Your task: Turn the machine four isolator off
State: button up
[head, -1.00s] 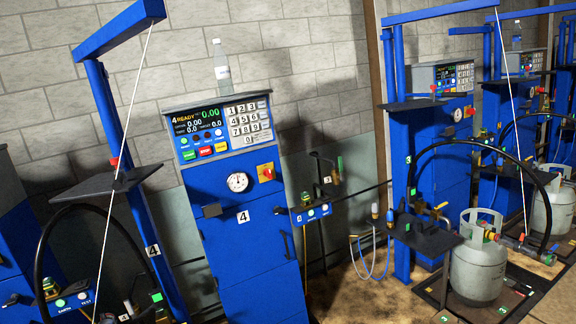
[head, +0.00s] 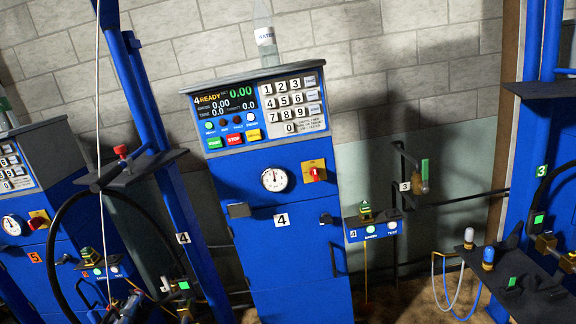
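Machine four (head: 290,258) is a blue cabinet with a "4" plate (head: 281,220), standing near the middle of the head view and tilted in the picture. Its isolator (head: 314,171) is a small red knob on a yellow plate, right of the round gauge (head: 274,179) and below the keypad. The knob is too small to tell its setting for sure. The display (head: 226,102) above is lit and reads "4 READY" with 0.00. My gripper is not in view, and nothing covers the isolator.
Machine five (head: 38,195), with its own red and yellow isolator (head: 38,221), stands at the left. A blue post (head: 160,160) with a dark shelf and hose stands between the machines. A water bottle (head: 266,40) is on top of machine four. Bay three's shelf (head: 530,295) juts in at lower right.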

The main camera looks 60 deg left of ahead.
aim_at(314, 171)
jog(key=u, duration=0.65)
jog(key=i, duration=1.1)
jog(key=u, duration=0.7)
jog(key=k, duration=0.8)
jog(key=u, duration=0.15)
jog(key=i, duration=0.85)
jog(key=z, duration=0.05)
